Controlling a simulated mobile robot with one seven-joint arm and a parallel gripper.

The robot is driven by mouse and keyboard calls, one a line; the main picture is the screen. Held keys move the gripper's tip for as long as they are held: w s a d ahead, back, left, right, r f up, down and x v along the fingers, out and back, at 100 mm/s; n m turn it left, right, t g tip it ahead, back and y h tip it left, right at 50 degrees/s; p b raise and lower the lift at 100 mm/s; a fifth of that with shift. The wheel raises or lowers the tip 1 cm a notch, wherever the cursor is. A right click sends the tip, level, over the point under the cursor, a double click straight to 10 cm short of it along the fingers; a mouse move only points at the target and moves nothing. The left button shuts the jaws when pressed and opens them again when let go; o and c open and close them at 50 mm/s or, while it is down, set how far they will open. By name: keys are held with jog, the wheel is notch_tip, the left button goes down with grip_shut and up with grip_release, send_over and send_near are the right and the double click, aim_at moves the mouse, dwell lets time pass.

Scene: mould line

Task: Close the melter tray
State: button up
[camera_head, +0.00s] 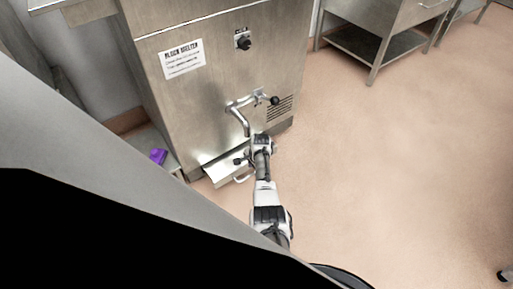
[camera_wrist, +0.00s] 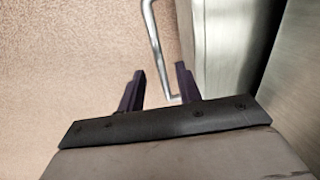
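The melter tray (camera_head: 224,168) is a shallow metal tray at the foot of the steel melter (camera_head: 215,85), and it sticks out from the front. Its bar handle (camera_head: 242,179) is on the front edge. In the wrist view the handle (camera_wrist: 155,40) runs up and down the picture, beside the tray front (camera_wrist: 230,50). My gripper (camera_wrist: 160,68) is open, with a dark finger on each side of the handle's line. I cannot tell whether the fingers touch it. In the head view my wrist is beside the tray's right side, and the fingers are not clear.
A bent tap (camera_head: 241,112) with a dark knob juts from the melter above the tray. A purple object (camera_head: 158,156) lies to the left of the melter. A steel table (camera_head: 375,30) stands at the back right. The floor (camera_head: 400,170) to the right is clear.

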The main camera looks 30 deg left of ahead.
notch_tip(320, 180, up, 10)
jog(key=d+p, duration=0.2)
jog(key=p, duration=0.2)
jog(key=shift+s+r, duration=0.25)
jog(key=shift+s, duration=0.05)
jog(key=shift+s, duration=0.15)
jog(key=shift+c, duration=0.4)
